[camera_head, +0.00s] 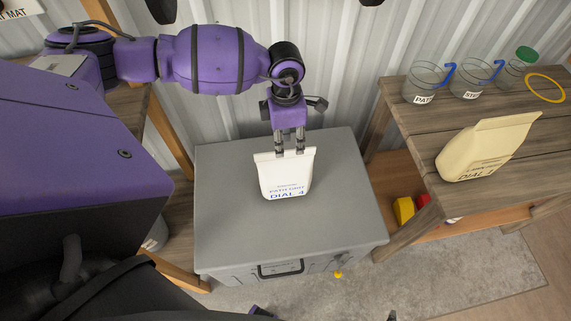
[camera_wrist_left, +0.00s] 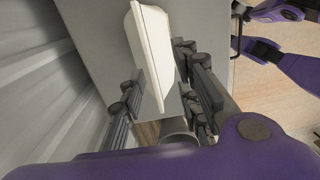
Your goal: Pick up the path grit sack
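The path grit sack (camera_head: 285,181) is a small white sack with blue print reading "DIAL 4". It stands upright on the lid of a grey chest (camera_head: 226,226). My left gripper (camera_head: 290,152) points down at the sack's top edge. In the left wrist view (camera_wrist_left: 160,85) its fingers stand apart, one on each side of the pale sack (camera_wrist_left: 152,45). A gap shows beside the right-hand finger, so the gripper looks open; contact on the other side is unclear. Purple and black parts at the wrist view's upper right look like my right arm; its finger state is unclear.
A wooden bench (camera_head: 400,133) at right holds a tan sack (camera_head: 487,148), labelled cups (camera_head: 424,83) with blue handles, a green-lidded jar (camera_head: 513,73) and a yellow ring (camera_head: 545,87). A corrugated wall (camera_head: 345,60) stands close behind the chest. The lid around the sack is clear.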

